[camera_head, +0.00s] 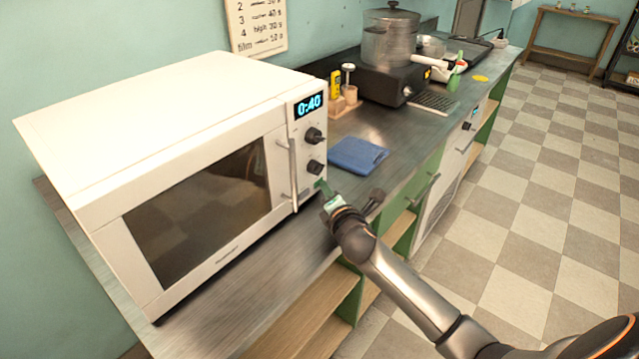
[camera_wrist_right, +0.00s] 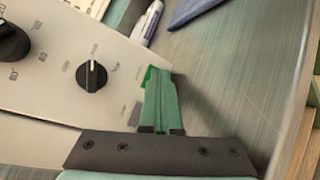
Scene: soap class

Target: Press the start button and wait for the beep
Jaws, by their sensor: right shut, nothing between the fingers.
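A white microwave (camera_head: 150,140) stands on the metal counter, door shut, its display (camera_head: 309,105) reading 0:40. Two black knobs sit below the display; the lower knob (camera_head: 315,167) also shows in the right wrist view (camera_wrist_right: 91,75). My right gripper (camera_head: 322,186) is shut and empty at the lower part of the control panel. In the right wrist view its green fingers (camera_wrist_right: 158,85) lie over the panel's edge, beside a small green patch (camera_wrist_right: 150,74) that looks like a button, mostly covered. Whether the fingertips touch it, I cannot tell. My left gripper is not in view.
A blue board (camera_head: 358,154) lies on the counter (camera_head: 385,130) right of the microwave. Beyond it are a yellow bottle (camera_head: 335,84), a dark cooker with a big pot (camera_head: 389,40), and a green bottle (camera_head: 455,75). The microwave's door handle (camera_head: 284,170) is close left of my right gripper.

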